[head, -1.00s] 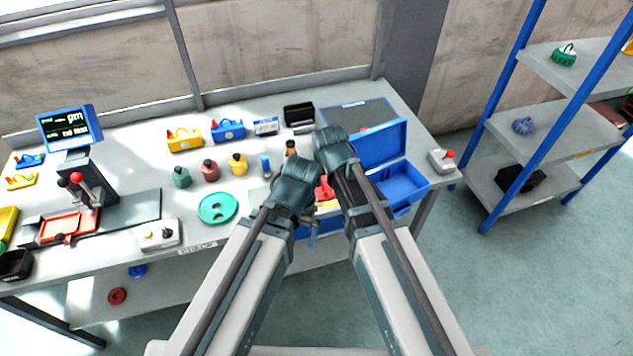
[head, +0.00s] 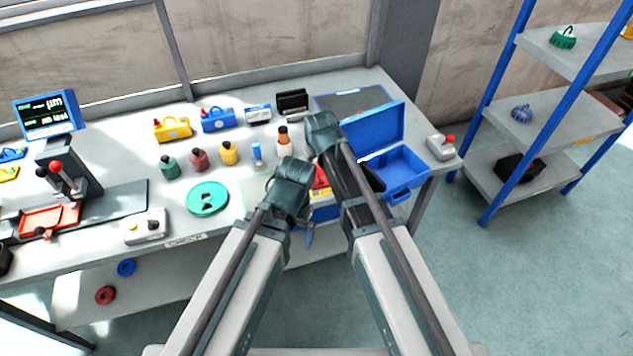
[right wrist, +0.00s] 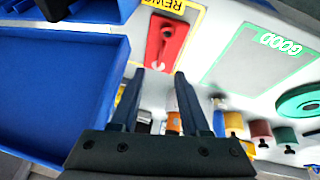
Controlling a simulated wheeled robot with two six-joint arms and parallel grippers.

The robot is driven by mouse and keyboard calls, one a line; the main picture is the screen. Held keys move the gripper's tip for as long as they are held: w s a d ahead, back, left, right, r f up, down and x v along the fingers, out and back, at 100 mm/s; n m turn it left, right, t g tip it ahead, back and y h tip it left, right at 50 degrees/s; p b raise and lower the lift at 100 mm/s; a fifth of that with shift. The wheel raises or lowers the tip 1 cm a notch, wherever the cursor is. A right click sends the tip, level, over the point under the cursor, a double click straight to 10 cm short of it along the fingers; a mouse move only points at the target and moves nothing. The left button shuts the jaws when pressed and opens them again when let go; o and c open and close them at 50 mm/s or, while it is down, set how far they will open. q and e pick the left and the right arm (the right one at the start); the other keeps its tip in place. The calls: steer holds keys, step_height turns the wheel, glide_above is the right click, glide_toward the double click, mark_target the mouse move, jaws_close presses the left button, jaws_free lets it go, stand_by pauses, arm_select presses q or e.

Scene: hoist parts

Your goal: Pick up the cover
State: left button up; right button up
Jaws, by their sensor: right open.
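I cannot tell which part is the cover. My right gripper (right wrist: 157,72) is open and empty, its fingertips just short of the red piece in the right wrist view. My left gripper (head: 290,178) is above the table's front; its fingers are hidden.
An open blue box (head: 402,172) stands right of my right arm. Several small bottles (head: 199,158) stand in a row behind the green plate. A green-edged area marked GOOD (right wrist: 262,62) is bare in view. A shelf rack (head: 548,128) stands at the right.

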mark_target(316, 166)
steer(key=shift+w+f, duration=0.1)
steer(key=shift+f, duration=0.15)
steer(key=b+x, duration=0.4)
steer(key=x, duration=0.1)
steer(key=shift+w+b, duration=0.15)
steer(key=shift+b, duration=0.15)
steer(key=shift+r, duration=0.1)
steer(key=shift+c, duration=0.2)
jaws_close()
stand_by(0.9)
